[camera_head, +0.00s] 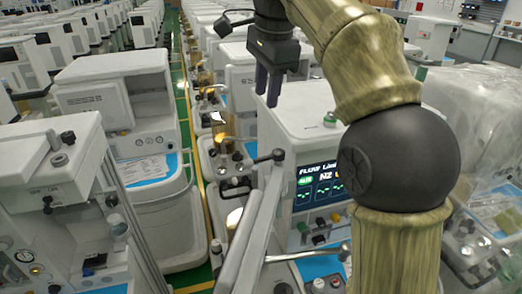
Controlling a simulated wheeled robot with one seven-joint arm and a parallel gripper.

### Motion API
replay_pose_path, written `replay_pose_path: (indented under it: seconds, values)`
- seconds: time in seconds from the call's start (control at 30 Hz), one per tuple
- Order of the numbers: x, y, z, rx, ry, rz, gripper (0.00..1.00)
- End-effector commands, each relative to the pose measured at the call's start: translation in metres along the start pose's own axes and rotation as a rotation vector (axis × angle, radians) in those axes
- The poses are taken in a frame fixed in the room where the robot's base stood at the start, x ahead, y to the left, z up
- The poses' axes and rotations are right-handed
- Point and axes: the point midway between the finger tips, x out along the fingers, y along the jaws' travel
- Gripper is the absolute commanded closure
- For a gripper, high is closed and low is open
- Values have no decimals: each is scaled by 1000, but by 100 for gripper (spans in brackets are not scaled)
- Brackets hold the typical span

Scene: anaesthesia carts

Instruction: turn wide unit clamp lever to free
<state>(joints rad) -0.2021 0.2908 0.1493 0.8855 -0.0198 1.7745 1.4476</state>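My gripper (268,98) hangs at the top centre, fingers pointing down. A narrow gap shows between its two dark fingers and nothing is held. A white unit (300,125) with a lit flow screen (320,188) stands below and right of it, partly hidden by my arm. A lever with a black knob (278,155) sticks out at that unit's left side, lower than the gripper and apart from it in the picture. A second metal lever (305,255) runs across below the screen. I cannot tell which of them is the wide unit's clamp lever, nor its setting.
Long grey rails (250,235) rise in the foreground below the knob. A white cart (120,110) stands left, and another cart (40,185) is nearer at the left edge. Plastic-wrapped equipment (475,110) is at right. A green floor strip with yellow lines (198,200) runs between the rows.

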Motion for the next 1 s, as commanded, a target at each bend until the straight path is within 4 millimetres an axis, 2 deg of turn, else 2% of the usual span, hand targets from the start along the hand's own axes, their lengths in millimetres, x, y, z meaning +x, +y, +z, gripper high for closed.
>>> replay_pose_path:
  seconds: [0.27, 1.0]
  values:
    - [15, 1, -1, 1, 0, 2, 66]
    - [126, 1, -4, 5, 1, 3, 66]
